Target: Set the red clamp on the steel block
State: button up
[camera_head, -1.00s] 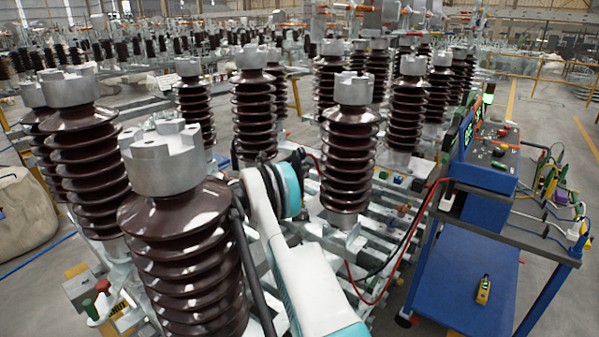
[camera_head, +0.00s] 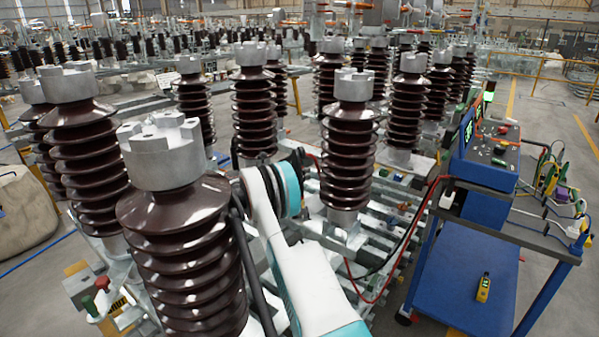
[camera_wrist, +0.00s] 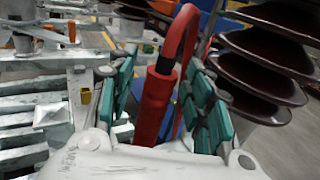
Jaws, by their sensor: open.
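The red clamp (camera_wrist: 153,104) shows in the wrist view, with a thick red body and a curved red upper part bending over to the right. It stands between the teal-padded fingers of my gripper (camera_wrist: 162,78), which are apart on either side of it. I cannot tell whether either finger touches it. Its lower end is hidden behind the pale gripper housing. In the head view my gripper and the clamp are hidden behind my arm and the insulators. I cannot pick out the steel block with certainty; pale steel frame parts (camera_wrist: 42,112) lie at the left of the wrist view.
A large ribbed brown insulator (camera_head: 185,245) stands close left of my arm; another (camera_head: 348,150) stands behind it to the right. Dark insulator discs (camera_wrist: 262,65) are close at the wrist view's right. A blue cart (camera_head: 460,275) stands right, with red and black cables nearby.

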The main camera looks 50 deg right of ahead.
notch_tip(320, 180, up, 10)
dwell(0.5)
dwell(0.4)
